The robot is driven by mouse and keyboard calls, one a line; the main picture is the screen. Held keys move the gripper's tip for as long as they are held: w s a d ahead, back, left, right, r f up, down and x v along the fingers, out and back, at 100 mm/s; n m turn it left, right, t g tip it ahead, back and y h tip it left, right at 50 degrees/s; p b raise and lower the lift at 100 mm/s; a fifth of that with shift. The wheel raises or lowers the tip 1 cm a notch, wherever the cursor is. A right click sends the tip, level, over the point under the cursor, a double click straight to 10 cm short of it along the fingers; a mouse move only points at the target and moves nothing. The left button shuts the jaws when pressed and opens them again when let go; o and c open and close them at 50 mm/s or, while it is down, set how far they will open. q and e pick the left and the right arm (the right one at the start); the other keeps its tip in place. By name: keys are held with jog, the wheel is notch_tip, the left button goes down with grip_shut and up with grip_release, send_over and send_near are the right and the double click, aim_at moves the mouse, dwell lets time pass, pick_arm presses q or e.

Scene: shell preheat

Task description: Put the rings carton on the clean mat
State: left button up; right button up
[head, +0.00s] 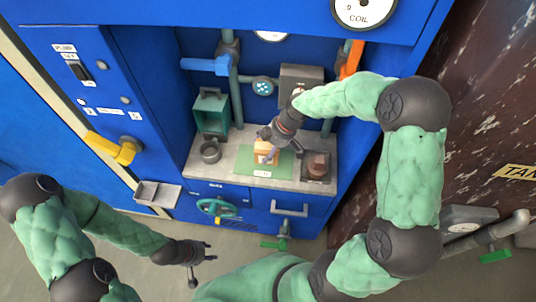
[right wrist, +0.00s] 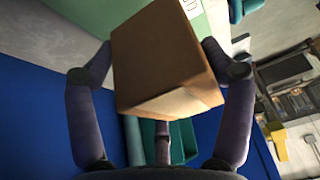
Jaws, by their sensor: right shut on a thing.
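The rings carton (head: 262,150) is a small tan box, and it fills the middle of the right wrist view (right wrist: 160,55). My right gripper (head: 267,147) is shut on it, with fingers on both sides of the box. The carton is over the green mat (head: 232,161), which has a white label at its front edge. I cannot tell whether its underside touches the mat. A green surface with a white label shows behind the carton in the right wrist view (right wrist: 130,12). My left gripper (head: 208,266) is empty, low at the left, with its fingers apart.
The mat lies on a grey bench top (head: 205,176) inside a blue cabinet. A teal open box (head: 210,110) and a grey cup (head: 211,152) stand left of the mat. A brown block (head: 317,166) on a dark plate stands right of it. Pipes and valve handles rise behind.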

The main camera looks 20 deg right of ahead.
jog(key=shift+w+d+f, duration=0.15)
jog(key=shift+w+f, duration=0.15)
jog(key=shift+f, duration=0.05)
jog(key=shift+w+d+f+b, duration=0.15)
jog(key=shift+f+b, duration=0.45)
jog(key=shift+f, duration=0.3)
jog(key=shift+w+f+b, duration=0.15)
jog(key=shift+f+b, duration=0.4)
jog(key=shift+f, duration=0.35)
jog(key=shift+f, duration=0.15)
jog(key=o, duration=1.1)
jog(key=shift+r, duration=0.45)
jog(key=p+v, duration=0.4)
jog(key=v, duration=0.7)
jog(key=shift+s+d+r, duration=0.1)
jog(key=shift+r, duration=0.05)
